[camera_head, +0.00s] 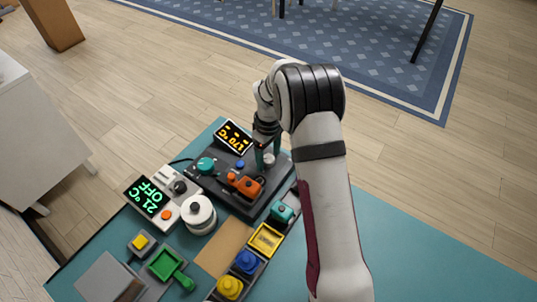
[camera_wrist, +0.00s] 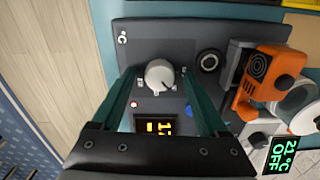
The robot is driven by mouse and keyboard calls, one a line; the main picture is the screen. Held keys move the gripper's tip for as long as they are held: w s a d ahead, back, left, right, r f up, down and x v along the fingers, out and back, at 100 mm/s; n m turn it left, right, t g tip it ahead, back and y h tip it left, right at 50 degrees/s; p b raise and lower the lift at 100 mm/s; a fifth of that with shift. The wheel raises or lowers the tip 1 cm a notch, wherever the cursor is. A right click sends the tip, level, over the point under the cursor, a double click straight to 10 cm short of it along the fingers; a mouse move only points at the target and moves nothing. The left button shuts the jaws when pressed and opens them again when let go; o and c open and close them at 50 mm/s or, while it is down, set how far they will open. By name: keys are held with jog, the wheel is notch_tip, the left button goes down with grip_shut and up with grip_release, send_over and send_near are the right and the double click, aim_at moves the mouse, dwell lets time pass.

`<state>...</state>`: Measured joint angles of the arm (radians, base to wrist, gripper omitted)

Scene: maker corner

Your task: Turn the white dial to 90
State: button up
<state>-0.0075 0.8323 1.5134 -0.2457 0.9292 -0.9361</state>
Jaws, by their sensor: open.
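The white dial (camera_wrist: 160,74) sits on a dark grey control station (camera_wrist: 215,32), with a dark pointer mark on its lower right side. In the head view the dial (camera_head: 269,160) shows beside my fingers. The station's display (camera_head: 234,137) reads 170 °C in amber; it is partly covered in the wrist view. My gripper (camera_wrist: 159,80) is open, its two teal fingers on either side of the dial with gaps visible. It also shows in the head view (camera_head: 267,155). I cannot tell how far the fingertips reach down along the dial.
An orange tool (camera_head: 245,185), a teal knob (camera_head: 206,165) and a blue button (camera_head: 240,164) are close by. A second unit's display (camera_head: 149,198) reads 21 °C OFF. Several buttons and trays stand towards the front. The teal table (camera_head: 430,240) is clear at right.

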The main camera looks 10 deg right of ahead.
aim_at(269, 158)
notch_tip(269, 158, up, 16)
dwell(0.3)
jog(key=shift+f, duration=0.1)
jog(key=s+a+r+m+y, duration=0.1)
jog(key=s+r+m, duration=0.25)
jog(key=s, duration=0.55)
jog(key=s+a+r+m, duration=0.1)
jog(key=s+r+m, duration=0.25)
jog(key=s, duration=0.55)
jog(key=s+f+m, duration=0.2)
jog(key=s+m, duration=0.1)
jog(key=s, duration=0.4)
jog(key=s+a+f+m, duration=0.1)
jog(key=s+f+m, duration=0.2)
jog(key=s, duration=0.5)
jog(key=shift+s+m+y, duration=0.25)
jog(key=shift+m+y, duration=0.05)
jog(key=shift+y, duration=0.1)
